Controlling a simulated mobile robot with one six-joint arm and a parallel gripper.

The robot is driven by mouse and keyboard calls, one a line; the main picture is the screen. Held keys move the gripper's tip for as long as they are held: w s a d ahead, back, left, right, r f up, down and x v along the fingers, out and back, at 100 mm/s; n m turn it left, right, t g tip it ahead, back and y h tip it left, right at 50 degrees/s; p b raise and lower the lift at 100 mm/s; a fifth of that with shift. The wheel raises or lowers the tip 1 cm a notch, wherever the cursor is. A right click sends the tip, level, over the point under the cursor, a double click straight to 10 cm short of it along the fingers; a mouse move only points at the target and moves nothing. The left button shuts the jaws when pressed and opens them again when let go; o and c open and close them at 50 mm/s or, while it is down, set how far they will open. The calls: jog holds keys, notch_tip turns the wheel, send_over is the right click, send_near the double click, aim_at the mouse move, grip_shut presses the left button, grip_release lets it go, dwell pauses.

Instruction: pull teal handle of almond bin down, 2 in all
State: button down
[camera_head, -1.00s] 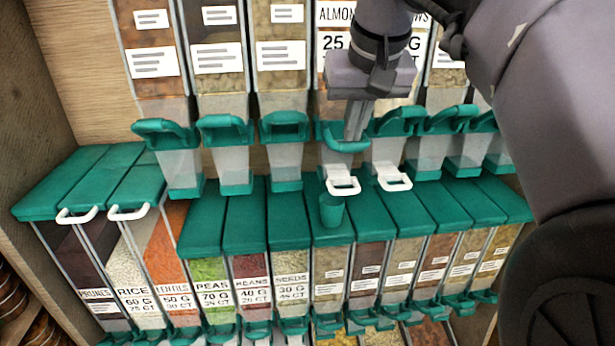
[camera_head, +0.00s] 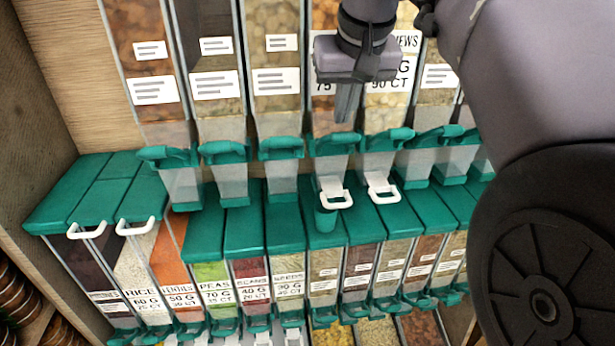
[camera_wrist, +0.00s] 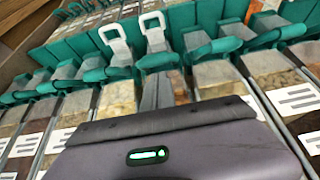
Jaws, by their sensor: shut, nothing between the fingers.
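The almond bin (camera_head: 325,104) is a clear upper bin of brown nuts, its label mostly hidden behind my gripper. Its teal handle (camera_head: 333,143) sits at the chute front, sticking out in its raised position like its neighbours. It also shows in the wrist view as a teal handle (camera_wrist: 160,61). My gripper (camera_head: 345,118) is shut and empty, its fingers pointing down just above that handle, apparently apart from it.
The cashew bin (camera_head: 392,105) and its teal handle (camera_head: 388,139) are close on the right, with another white loop (camera_head: 383,187) below. More teal handles line the row. Lower bins with teal lids (camera_head: 245,220) fill the space beneath. My arm covers the right side.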

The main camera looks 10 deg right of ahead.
jog(key=shift+w+f, duration=0.1)
jog(key=shift+w, duration=0.1)
jog(key=shift+s, duration=0.1)
jog(key=shift+f, duration=0.15)
jog(key=shift+f+b, duration=0.65)
jog(key=shift+b, duration=0.05)
jog(key=f+b, duration=0.2)
jog(key=s+f+b, duration=0.1)
jog(key=f+b, duration=0.2)
jog(key=shift+f, duration=0.25)
dwell(0.7)
